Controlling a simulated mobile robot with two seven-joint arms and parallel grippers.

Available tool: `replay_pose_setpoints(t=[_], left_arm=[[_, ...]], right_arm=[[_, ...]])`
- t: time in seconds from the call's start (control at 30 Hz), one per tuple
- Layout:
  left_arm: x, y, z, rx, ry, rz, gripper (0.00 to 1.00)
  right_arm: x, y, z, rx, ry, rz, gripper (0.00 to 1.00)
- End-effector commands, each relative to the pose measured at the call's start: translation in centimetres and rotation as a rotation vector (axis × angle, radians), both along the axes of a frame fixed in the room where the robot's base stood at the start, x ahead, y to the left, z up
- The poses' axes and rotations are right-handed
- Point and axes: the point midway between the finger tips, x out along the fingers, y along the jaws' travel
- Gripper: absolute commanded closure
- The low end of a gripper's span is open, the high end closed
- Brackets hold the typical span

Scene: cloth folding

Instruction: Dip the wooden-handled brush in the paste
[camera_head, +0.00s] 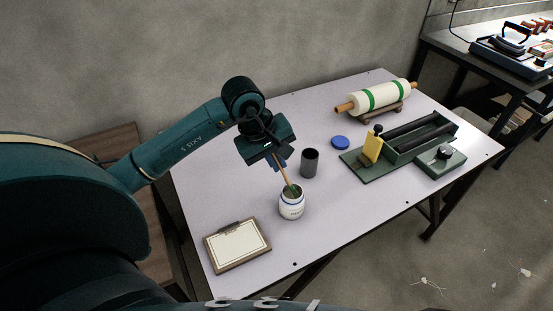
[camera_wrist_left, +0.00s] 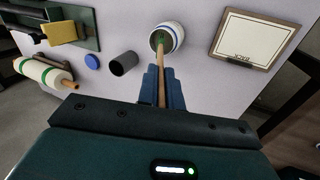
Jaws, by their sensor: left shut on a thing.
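My left gripper (camera_head: 279,162) is shut on the wooden handle of the brush (camera_head: 285,174) and holds it above the jar. The brush slants down to the mouth of the white paste jar (camera_head: 291,210), which has a blue band. In the left wrist view, the handle (camera_wrist_left: 162,66) runs from between the fingers (camera_wrist_left: 163,90) to the open mouth of the jar (camera_wrist_left: 179,34). Something green shows at the brush's lower end, inside the rim. I cannot tell how deep the bristles sit. The jar stands upright on the table. My right gripper is not in view.
A dark cup (camera_head: 310,163) stands just behind the jar, with a blue lid (camera_head: 340,143) beyond it. A clipboard (camera_head: 237,247) lies front left. A green tool tray (camera_head: 408,164) and a striped roller (camera_head: 381,97) are at the right. The table's front right (camera_head: 365,215) is clear.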

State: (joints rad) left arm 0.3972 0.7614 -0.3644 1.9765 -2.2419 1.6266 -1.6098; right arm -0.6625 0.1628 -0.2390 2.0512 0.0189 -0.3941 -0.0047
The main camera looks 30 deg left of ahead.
Motion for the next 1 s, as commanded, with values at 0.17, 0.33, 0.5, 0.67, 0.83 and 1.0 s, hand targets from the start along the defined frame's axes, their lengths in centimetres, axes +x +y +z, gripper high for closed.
replay_pose_setpoints(t=[0.17, 0.33, 0.5, 0.67, 0.83, 1.0], left_arm=[[0.01, 0.00, -0.25, -0.001, -0.001, 0.000, 1.00], [0.01, 0.01, -0.44, 0.000, -0.001, 0.000, 1.00], [0.02, 0.01, -0.63, 0.000, -0.001, 0.000, 1.00], [0.02, 0.01, -0.81, 0.000, -0.001, 0.000, 1.00], [0.01, 0.01, -0.78, 0.000, 0.000, 0.000, 1.00], [0.00, 0.01, -0.82, 0.000, 0.000, 0.000, 1.00]], right_arm=[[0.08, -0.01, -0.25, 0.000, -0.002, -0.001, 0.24], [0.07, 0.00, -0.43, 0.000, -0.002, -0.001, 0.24], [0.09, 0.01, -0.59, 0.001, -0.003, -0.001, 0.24], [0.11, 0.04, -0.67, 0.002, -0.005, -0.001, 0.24], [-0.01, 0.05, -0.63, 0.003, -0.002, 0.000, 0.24], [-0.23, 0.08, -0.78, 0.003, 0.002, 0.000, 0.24]])
